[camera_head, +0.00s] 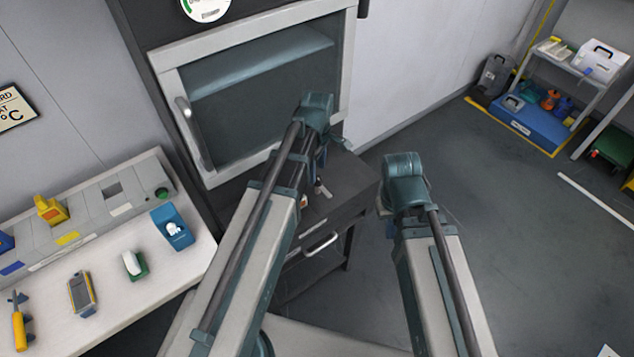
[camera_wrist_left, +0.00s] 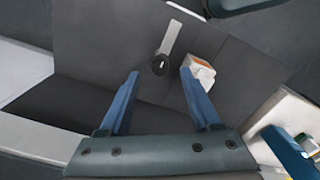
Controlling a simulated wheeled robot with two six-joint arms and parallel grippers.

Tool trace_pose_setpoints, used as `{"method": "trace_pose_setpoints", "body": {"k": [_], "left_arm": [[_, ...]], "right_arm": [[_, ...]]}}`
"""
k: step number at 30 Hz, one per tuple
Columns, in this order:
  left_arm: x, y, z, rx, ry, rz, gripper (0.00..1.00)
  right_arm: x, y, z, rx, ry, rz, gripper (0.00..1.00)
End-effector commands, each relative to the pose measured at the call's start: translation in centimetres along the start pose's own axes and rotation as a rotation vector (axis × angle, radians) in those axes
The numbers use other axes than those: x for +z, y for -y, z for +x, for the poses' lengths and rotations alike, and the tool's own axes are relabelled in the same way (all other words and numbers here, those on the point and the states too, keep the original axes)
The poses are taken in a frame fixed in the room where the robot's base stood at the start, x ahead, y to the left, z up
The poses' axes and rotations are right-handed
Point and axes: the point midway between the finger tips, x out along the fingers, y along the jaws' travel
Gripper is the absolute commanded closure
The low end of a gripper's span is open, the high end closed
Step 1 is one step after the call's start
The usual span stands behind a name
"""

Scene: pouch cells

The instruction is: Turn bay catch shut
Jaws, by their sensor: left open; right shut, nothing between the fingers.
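The catch (camera_wrist_left: 167,50) is a pale grey lever with a round dark end, lying on a dark grey surface in the left wrist view. My left gripper (camera_wrist_left: 160,73) is open, its two blue fingers on either side of the dark end in the picture. I cannot tell how far above it the tips are. In the head view my left gripper (camera_head: 318,140) is over the dark cabinet, its fingers largely hidden by the arm. My right gripper (camera_head: 388,205) hangs right of the cabinet, mostly hidden behind its wrist; it is shut and empty.
A white and orange object (camera_wrist_left: 200,72) lies close by the right finger. The dark cabinet (camera_head: 352,190) has a bar handle (camera_head: 321,244) on its front. A glass-doored oven (camera_head: 265,100) stands behind. A white bench (camera_head: 120,305) with tools is at left.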

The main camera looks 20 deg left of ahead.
Motion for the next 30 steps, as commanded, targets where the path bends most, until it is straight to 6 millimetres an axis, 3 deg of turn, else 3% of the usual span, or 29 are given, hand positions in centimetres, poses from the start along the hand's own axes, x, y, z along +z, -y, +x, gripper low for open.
{"method": "trace_pose_setpoints", "body": {"k": [1,6,16,27,30], "left_arm": [[0.0,0.0,1.4,0.0,0.0,0.0,0.35],[0.0,0.0,2.7,0.0,0.0,0.0,0.35],[0.0,0.0,2.8,0.0,0.0,0.0,0.35],[0.0,0.0,2.8,0.0,0.0,0.0,1.0],[0.0,0.0,2.8,0.0,0.0,0.0,1.0]], "right_arm": [[-0.1,0.1,1.4,0.0,0.0,0.0,1.0],[-0.2,0.3,2.7,0.0,0.0,0.0,1.0],[-0.2,0.3,2.8,0.0,0.0,0.0,1.0],[-0.2,0.3,2.8,0.0,0.0,0.0,1.0],[-0.2,0.3,2.8,0.0,0.0,0.0,1.0]]}}
